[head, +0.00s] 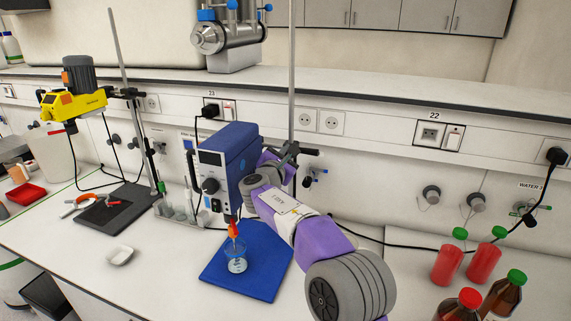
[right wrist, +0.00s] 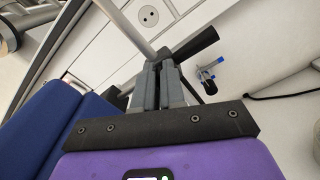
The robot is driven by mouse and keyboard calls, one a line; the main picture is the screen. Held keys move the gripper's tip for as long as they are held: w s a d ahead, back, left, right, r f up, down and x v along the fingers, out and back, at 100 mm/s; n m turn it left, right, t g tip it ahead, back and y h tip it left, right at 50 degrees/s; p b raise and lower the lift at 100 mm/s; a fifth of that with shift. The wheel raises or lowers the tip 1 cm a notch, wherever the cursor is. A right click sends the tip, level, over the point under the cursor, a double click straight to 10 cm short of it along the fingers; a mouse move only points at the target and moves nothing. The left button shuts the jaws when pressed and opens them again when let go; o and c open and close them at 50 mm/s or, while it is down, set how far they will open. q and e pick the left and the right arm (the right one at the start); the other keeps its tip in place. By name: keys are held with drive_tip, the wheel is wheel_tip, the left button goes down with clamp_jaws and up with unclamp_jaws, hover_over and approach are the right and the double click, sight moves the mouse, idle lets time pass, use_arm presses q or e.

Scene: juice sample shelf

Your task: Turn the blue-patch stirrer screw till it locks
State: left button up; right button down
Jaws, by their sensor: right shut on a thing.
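The blue stirrer (head: 228,160) hangs on an upright metal rod above a blue mat (head: 240,278). Its blue housing also shows at the left of the right wrist view (right wrist: 55,125). The clamp screw's black handle (head: 308,152) sticks out beside the rod, and it shows in the right wrist view too (right wrist: 198,43). My right gripper (head: 283,160) reaches behind the stirrer to the clamp. In the right wrist view its grey fingers (right wrist: 158,72) are together at the screw, shut on it; the fingertips partly hide the grip. My left gripper is not in view.
A beaker (head: 237,264) with an orange-red stirring part stands on the blue mat. A yellow stirrer (head: 72,103) on its own stand is at the left. Bottles with red and brown contents (head: 449,262) stand at the right. A white dish (head: 120,256) lies on the bench.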

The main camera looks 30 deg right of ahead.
drive_tip(key=m+b, duration=0.4)
drive_tip(key=f+m+b, duration=0.1)
drive_tip(key=m+b, duration=0.2)
drive_tip(key=m, duration=0.1)
drive_tip(key=f+m+b, duration=0.1)
drive_tip(key=m+b, duration=0.3)
drive_tip(key=shift+s+d+f+b, duration=0.15)
drive_tip(key=shift+s+d+b, duration=0.05)
drive_tip(key=shift+s+b, duration=0.15)
drive_tip(key=shift+m, duration=0.3)
drive_tip(key=c, duration=1.2)
unclamp_jaws()
drive_tip(key=shift+w, duration=0.15)
drive_tip(key=shift+s, duration=0.2)
